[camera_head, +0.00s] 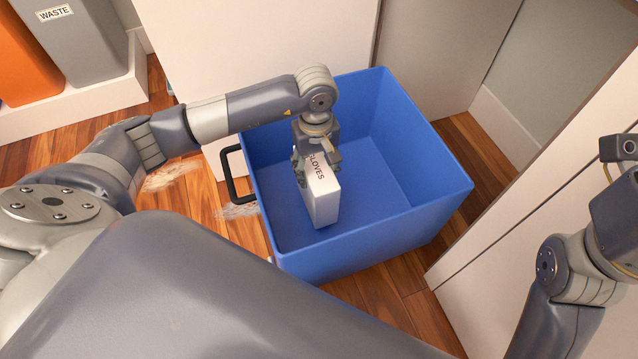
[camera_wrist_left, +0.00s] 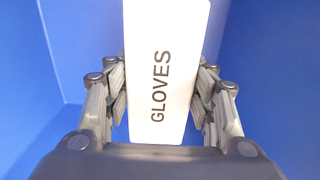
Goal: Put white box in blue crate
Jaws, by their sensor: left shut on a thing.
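The white box (camera_head: 321,195), marked "GLOVES", is inside the walls of the blue crate (camera_head: 425,222) in the head view. My left gripper (camera_head: 316,163) is shut on the box from above, near the crate's left side. In the left wrist view the white box (camera_wrist_left: 160,75) stands between the two fingers of my left gripper (camera_wrist_left: 162,110), with blue walls around it. I cannot tell whether the box's lower end touches the crate floor. My right arm shows at the right edge, but the fingertips of its gripper are not visible.
The crate stands on a wooden floor (camera_head: 190,200) with a black handle (camera_head: 232,175) on its left side. White cabinet panels stand behind and to the right of it. A grey waste bin (camera_head: 80,45) and an orange bin (camera_head: 22,60) are at upper left.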

